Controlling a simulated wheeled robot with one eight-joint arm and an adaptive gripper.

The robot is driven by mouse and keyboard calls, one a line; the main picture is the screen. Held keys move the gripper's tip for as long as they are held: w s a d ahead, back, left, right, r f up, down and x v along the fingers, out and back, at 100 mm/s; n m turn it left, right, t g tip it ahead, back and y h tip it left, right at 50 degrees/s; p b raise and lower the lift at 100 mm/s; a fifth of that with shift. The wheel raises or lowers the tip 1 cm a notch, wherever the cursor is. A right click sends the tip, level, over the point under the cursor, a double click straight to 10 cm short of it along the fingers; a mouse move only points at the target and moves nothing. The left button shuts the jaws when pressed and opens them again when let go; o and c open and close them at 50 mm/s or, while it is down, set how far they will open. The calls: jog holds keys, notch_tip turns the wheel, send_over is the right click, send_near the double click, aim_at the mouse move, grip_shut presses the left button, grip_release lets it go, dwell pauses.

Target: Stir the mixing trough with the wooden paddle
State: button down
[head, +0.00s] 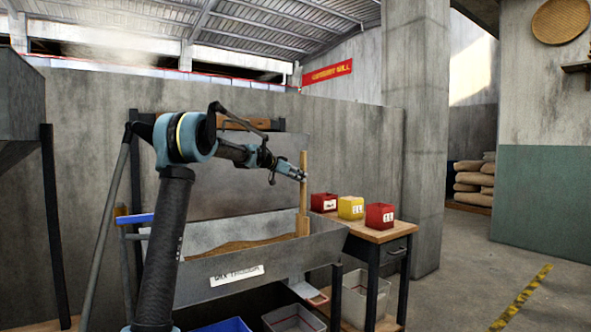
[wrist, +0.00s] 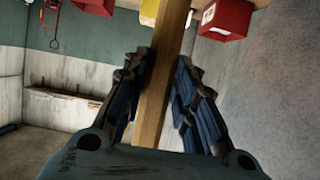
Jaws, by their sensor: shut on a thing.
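The wooden paddle (head: 303,180) stands nearly upright at the right end of the mixing trough. My gripper (head: 301,175) is shut on its shaft at the upper part. In the wrist view the paddle's shaft (wrist: 160,85) runs between the two fingers of my gripper (wrist: 160,90). The paddle's wide lower end is inside the trough, near its right wall, and its tip is hidden. The metal mixing trough (head: 245,267) carries a white label on its front and holds brown grain (head: 240,246).
A wooden side table (head: 372,234) right of the trough holds a red box (head: 324,202), a yellow box (head: 350,207) and another red box (head: 380,215). Crates (head: 365,295) stand below. A concrete pillar (head: 418,140) rises behind. The floor at right is open, with stacked sacks (head: 474,182) farther back.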

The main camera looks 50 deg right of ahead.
aim_at(301, 186)
jog(key=shift+f, duration=2.3)
jog(key=w+a, duration=0.4)
jog(key=a, duration=1.3)
jog(key=w+a, duration=0.4)
jog(key=a, duration=1.3)
jog(key=w+a, duration=0.4)
jog(key=a, duration=1.2)
notch_tip(301, 186, up, 23)
jog(key=d, duration=0.1)
jog(key=shift+s+d+f, duration=0.15)
jog(key=shift+d+f, duration=0.05)
